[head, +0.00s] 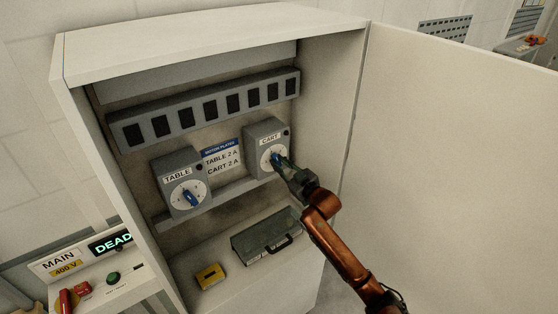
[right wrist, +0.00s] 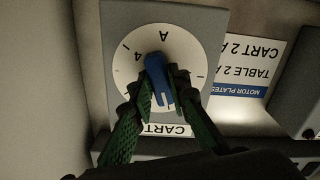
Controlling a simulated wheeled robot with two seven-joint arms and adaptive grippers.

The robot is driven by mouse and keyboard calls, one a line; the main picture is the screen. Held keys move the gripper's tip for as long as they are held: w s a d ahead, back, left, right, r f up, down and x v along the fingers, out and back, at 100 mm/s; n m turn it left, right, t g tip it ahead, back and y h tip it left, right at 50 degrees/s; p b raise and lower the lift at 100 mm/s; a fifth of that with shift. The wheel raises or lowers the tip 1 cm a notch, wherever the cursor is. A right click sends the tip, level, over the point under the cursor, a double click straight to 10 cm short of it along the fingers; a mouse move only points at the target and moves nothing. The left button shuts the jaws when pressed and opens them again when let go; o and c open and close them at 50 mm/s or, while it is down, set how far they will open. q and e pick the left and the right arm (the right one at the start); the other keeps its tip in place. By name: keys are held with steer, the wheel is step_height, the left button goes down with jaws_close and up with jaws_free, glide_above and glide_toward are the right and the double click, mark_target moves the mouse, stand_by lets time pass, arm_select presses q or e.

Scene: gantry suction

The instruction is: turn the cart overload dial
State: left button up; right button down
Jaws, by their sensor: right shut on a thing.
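The cart overload dial is a white round face (head: 272,157) on a grey box labelled CART, inside the open cabinet. Its blue knob (right wrist: 159,80) shows in the right wrist view, upside down, with its narrow tip near the mark 4 and the letter A. My right gripper (head: 281,162) is shut on this knob. Its two green fingers (right wrist: 160,95) lie on either side of the knob and hide part of the dial face. My left gripper is in neither view.
A similar TABLE dial (head: 187,196) is to the left. A plate (head: 221,160) between them reads TABLE 2 A, CART 2 A. A grey toolbox (head: 266,236) and yellow device (head: 210,276) are on the cabinet floor. The open door (head: 450,140) bounds the right side.

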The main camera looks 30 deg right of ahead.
stand_by(0.5)
steer(key=c, duration=1.8)
jaws_free()
steer(key=shift+c, duration=0.2)
steer(key=s+d, duration=0.1)
steer(key=s, duration=1.1)
